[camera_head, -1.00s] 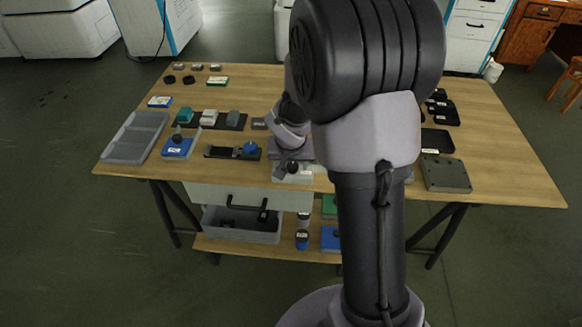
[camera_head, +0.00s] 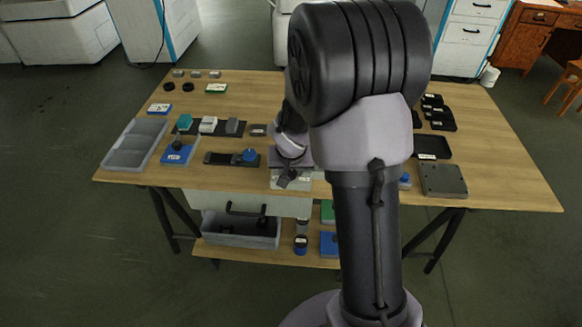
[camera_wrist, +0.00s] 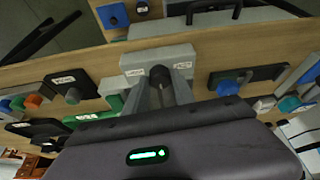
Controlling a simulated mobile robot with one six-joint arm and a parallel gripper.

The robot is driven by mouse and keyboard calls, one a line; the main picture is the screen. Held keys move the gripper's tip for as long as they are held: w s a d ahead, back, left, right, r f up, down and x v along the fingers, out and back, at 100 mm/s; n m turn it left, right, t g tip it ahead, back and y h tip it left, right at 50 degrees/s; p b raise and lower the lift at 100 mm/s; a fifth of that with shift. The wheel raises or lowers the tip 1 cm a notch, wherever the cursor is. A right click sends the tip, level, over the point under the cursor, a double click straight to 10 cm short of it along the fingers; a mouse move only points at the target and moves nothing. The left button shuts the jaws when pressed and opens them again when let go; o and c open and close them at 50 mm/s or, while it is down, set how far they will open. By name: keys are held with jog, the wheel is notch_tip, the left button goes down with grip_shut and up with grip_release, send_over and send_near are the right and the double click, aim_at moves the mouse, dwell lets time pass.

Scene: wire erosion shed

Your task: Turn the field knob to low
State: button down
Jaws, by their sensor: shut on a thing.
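My gripper (camera_wrist: 162,84) is shut on this knob, with one finger on each side. The label is too small to read, so I cannot tell the knob's setting. In the head view the box (camera_head: 280,184) shows below my gripper (camera_head: 286,181), and my arm hides the area to its right.
A blue knob (camera_head: 249,155) on a black bar stands close to the left. A grey block (camera_head: 443,180) lies right of my arm. Bare wood shows at the far middle and right.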

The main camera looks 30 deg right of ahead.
jog(key=n+p, duration=0.1)
jog(key=p, duration=0.2)
jog(key=r+n+p, duration=0.1)
jog(key=p, duration=0.3)
jog(key=shift+s+d+r+y, duration=0.1)
jog(key=shift+s+r+y, duration=0.05)
jog(key=shift+r+y, duration=0.2)
jog(key=n+p, duration=0.2)
jog(key=p, duration=0.5)
jog(key=shift+d+r+y+p, duration=0.1)
jog(key=shift+y+p, duration=0.2)
jog(key=shift+y, duration=0.05)
jog(key=shift+f+n+p, duration=0.2)
jog(key=shift+n+p, duration=0.2)
jog(key=shift+p, duration=0.85)
jog(key=n+y+p, duration=0.1)
jog(key=p, duration=0.2)
jog(key=n+p, duration=0.2)
jog(key=p, duration=0.2)
jog(key=shift+d+f+n+y, duration=0.15)
jog(key=shift+f+n+y, duration=0.15)
jog(key=shift+f+y, duration=0.1)
jog(key=n+p, duration=0.1)
jog(key=p, duration=0.1)
jog(key=shift+f+y+p, duration=0.2)
jog(key=shift+y+p, duration=0.1)
jog(key=shift+p, duration=0.05)
jog(key=shift+f+n, duration=0.1)
jog(key=shift+n, duration=0.2)
